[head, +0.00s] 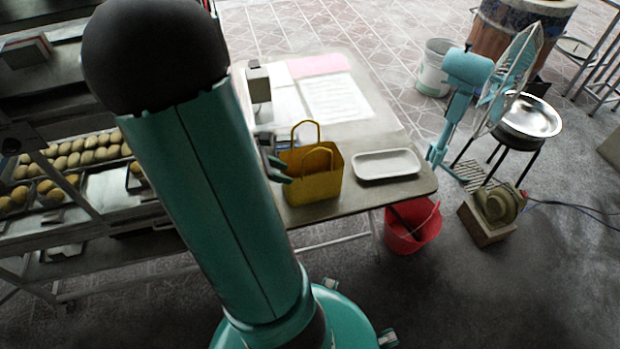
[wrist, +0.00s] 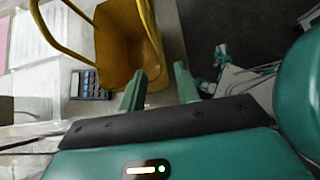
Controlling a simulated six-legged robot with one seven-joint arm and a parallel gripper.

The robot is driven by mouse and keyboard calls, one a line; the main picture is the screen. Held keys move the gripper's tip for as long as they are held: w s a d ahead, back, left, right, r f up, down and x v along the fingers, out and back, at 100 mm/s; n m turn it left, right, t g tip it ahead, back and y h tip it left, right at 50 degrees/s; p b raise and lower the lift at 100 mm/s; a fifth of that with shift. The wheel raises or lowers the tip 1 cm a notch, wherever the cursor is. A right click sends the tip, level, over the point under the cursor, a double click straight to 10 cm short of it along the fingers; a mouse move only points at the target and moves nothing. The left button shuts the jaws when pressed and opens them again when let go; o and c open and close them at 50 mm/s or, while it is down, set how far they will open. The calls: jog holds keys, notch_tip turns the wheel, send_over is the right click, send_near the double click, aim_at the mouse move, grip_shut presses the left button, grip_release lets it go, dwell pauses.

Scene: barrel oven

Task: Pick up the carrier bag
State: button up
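The yellow carrier bag (head: 313,184) stands upright on the table with its two loop handles raised. In the wrist view the bag (wrist: 118,45) is seen from above, its opening toward the camera. My gripper (head: 277,170) is at the bag's left side in the head view, close to its upper edge. In the wrist view my gripper (wrist: 160,80) has its two green fingers spread apart. One corner of the bag reaches near the gap between the fingertips. I cannot tell whether a finger touches it.
On the table (head: 372,133) are a white tray (head: 387,164) right of the bag and papers (head: 335,98) behind it. A calculator (wrist: 88,84) lies beside the bag. Racks of buns (head: 75,155) stand left. A red bucket (head: 412,228) is below the table's right end.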

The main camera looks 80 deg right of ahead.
jog(key=x, duration=0.9)
jog(key=shift+d, duration=0.1)
grip_shut()
